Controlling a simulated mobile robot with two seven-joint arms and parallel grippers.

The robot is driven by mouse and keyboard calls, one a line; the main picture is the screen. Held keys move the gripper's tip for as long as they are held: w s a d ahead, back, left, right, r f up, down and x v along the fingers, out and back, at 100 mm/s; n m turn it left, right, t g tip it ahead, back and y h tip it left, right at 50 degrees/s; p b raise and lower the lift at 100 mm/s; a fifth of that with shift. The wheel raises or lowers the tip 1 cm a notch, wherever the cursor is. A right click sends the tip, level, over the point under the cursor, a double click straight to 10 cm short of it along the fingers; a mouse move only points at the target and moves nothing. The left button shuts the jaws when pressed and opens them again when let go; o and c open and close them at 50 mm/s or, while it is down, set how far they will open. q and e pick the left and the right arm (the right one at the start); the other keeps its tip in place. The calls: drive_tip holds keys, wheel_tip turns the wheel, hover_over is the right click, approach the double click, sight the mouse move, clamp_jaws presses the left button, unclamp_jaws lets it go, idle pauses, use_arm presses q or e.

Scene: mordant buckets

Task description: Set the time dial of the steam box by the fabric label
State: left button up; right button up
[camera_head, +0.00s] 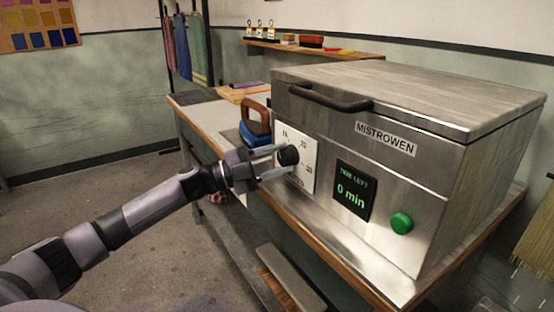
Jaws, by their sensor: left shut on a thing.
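The steam box (400,190) is a steel box marked MISTROWEN, with its lid down and a dark handle (330,98) at the front. Its black time dial (288,156) sits on a white plate (305,174) with numbers, partly hidden by my gripper. The display (353,190) reads "TIME LEFT 0 min". A green button (401,223) is right of it. My left gripper (283,160) is at the dial, its fingers shut on it from the front left. My right gripper is not in view. I cannot make out a fabric label.
A blue thing with a brown handle (257,120) stands on the table (207,118) left of the steam box. A wall shelf (320,51) holds small bottles and blocks. Cloths (182,45) hang at the back. The floor at left is clear.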

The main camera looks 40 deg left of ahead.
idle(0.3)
use_arm(q)
drive_tip(key=o, duration=1.1)
drive_tip(key=shift+c, duration=0.2)
drive_tip(key=v, duration=0.7)
drive_tip(key=shift+b, duration=0.45)
drive_tip(key=shift+s+a, duration=0.1)
drive_tip(key=shift+a, duration=0.05)
